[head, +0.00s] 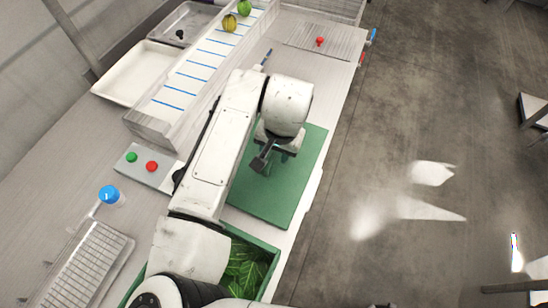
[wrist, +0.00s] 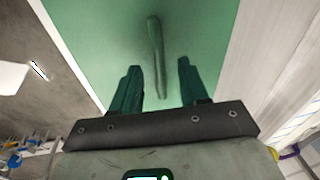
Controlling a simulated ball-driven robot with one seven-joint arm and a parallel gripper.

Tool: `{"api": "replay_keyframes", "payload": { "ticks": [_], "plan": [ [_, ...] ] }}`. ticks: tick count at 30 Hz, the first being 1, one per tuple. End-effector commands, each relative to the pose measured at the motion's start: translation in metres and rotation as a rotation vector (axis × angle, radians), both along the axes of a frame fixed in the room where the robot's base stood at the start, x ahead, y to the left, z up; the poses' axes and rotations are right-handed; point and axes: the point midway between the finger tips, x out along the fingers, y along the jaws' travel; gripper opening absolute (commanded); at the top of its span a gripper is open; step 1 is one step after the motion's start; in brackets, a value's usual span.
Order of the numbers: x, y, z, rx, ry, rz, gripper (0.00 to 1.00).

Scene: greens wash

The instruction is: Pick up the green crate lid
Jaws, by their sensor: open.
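The green crate lid (head: 262,207) is a flat green panel lying on the counter near its right edge. In the wrist view the lid (wrist: 90,30) fills the middle, with a slim raised green handle (wrist: 155,45) running lengthwise. My gripper (head: 268,160) is over the lid's middle, and my arm hides part of its left side. In the wrist view my gripper (wrist: 159,66) is open, its two fingers on either side of the handle's near end in the picture. I cannot tell whether they touch the lid.
A green crate (head: 272,262) with leafy greens is just in front of the lid. A panel with red and green buttons (head: 142,172), a blue-capped item (head: 109,195) and a ribbed rack (head: 92,262) are left. A conveyor (head: 198,66) and white tray (head: 134,75) stand behind.

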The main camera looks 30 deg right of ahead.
Motion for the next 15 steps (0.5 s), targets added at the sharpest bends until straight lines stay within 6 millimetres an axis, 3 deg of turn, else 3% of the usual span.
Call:
{"api": "replay_keyframes", "payload": {
  "ticks": [8, 15],
  "plan": [
    [0.0009, -0.0002, -0.0048, 0.000, -0.001, -0.001, 0.44],
    [0.0009, -0.0002, -0.0045, 0.000, -0.001, -0.001, 0.23]
  ]
}}
